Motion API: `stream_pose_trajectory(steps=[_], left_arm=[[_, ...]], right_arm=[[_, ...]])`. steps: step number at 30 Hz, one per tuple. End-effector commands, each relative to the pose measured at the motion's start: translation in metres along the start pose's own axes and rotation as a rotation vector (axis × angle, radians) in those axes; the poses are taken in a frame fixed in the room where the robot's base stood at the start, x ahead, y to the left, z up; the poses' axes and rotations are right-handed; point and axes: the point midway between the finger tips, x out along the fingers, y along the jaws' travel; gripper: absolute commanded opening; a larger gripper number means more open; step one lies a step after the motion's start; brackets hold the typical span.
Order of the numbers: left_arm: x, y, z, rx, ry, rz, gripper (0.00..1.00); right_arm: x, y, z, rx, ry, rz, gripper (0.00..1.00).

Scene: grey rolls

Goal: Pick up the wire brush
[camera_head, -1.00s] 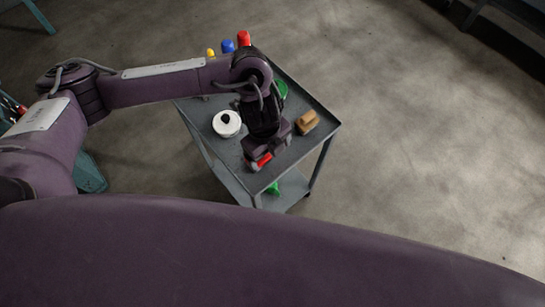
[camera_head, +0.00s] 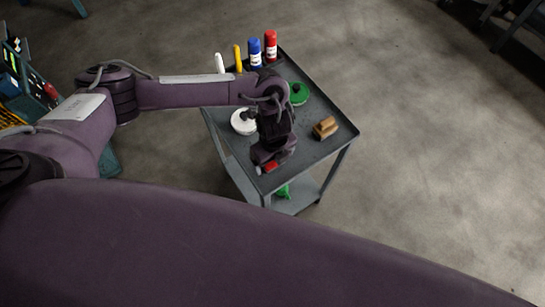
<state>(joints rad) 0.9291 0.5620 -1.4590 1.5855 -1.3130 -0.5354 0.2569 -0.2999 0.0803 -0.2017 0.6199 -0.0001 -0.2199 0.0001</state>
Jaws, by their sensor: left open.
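My left gripper (camera_head: 268,163) points down over the front corner of a grey cart's top tray (camera_head: 312,155). It is open. A small red piece (camera_head: 271,168) shows at its fingertips, mostly hidden; I cannot tell whether it lies between the fingers or what it belongs to. A brown, wood-coloured block-like item (camera_head: 325,128) lies on the tray to the right of the gripper, apart from it; it may be a brush, but no wires can be made out. My right gripper is not in view.
A white round item (camera_head: 240,124) with a dark knob and a green round item (camera_head: 300,94) lie on the tray. Blue (camera_head: 255,52) and red (camera_head: 271,46) bottles, plus white and yellow slim ones, stand at its back. A green item (camera_head: 283,191) is on the lower shelf.

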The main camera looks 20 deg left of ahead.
Motion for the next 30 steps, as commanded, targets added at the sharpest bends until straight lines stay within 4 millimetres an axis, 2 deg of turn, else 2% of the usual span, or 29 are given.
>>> stream_pose_trajectory(steps=[2,13,23,26,30], left_arm=[[0.0,0.0,0.0,0.0,0.0,0.0,0.83],[-0.001,0.0,0.0,0.0,0.001,-0.001,0.35],[-0.005,-0.001,0.0,0.0,0.001,-0.003,0.35],[-0.013,-0.001,0.0,0.001,0.002,-0.004,0.35],[-0.034,-0.002,0.0,0.002,0.0,-0.006,0.35]], right_arm=[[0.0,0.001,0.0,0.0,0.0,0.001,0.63],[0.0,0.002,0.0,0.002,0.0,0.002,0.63],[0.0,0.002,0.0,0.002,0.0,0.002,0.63],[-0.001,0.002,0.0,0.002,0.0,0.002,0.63],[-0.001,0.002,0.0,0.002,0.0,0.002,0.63]])
